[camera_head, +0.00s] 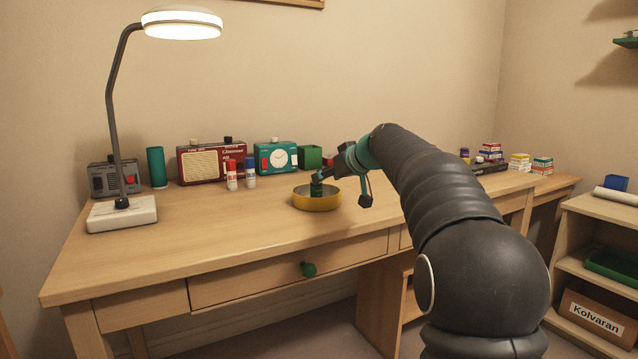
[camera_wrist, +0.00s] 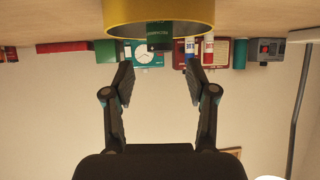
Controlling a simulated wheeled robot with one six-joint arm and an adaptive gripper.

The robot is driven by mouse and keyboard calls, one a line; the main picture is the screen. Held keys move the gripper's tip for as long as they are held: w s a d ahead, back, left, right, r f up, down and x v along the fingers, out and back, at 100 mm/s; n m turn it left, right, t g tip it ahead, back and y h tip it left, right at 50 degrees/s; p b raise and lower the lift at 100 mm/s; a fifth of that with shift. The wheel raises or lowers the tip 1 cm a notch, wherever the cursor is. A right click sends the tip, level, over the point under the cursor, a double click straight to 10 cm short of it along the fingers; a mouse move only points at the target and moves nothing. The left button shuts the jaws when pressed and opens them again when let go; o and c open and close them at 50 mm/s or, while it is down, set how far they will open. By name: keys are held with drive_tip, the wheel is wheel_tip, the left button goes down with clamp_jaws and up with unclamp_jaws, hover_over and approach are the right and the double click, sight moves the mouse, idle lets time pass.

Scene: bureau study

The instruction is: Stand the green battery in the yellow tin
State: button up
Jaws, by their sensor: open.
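In the head view my gripper (camera_head: 327,175) is just above and beside the battery. The battery's lower end is hidden by the tin wall.
Behind the tin stand a red radio (camera_head: 205,164), a teal clock (camera_head: 275,157), a green box (camera_head: 310,157) and red and blue glue sticks (camera_head: 231,176). A lamp (camera_head: 122,212) stands at the left. The desk's left front (camera_head: 150,255) is clear.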

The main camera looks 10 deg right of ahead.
drive_tip(key=shift+v, duration=2.75)
drive_tip(key=s+a+f+m+g+h, duration=0.1)
drive_tip(key=s+a+f, duration=0.15)
drive_tip(key=s, duration=0.45)
drive_tip(key=s+a+f+m+g, duration=0.1)
drive_tip(key=s+f, duration=0.2)
drive_tip(key=s, duration=0.4)
drive_tip(key=s+a+f+g+h, duration=0.1)
drive_tip(key=s+a+f, duration=0.15)
drive_tip(key=s, duration=0.45)
drive_tip(key=s+d+f+m+g+h, duration=0.1)
drive_tip(key=s+f, duration=0.7)
drive_tip(key=s, duration=0.3)
drive_tip(key=s+f+m+g+h, duration=0.1)
drive_tip(key=s+f+h, duration=0.1)
drive_tip(key=s+f, duration=0.7)
drive_tip(key=s, duration=0.2)
drive_tip(key=shift+s+d+f+m+g, duration=0.2)
drive_tip(key=shift+s+d+m+g, duration=0.1)
drive_tip(key=shift+s+d+m, duration=0.1)
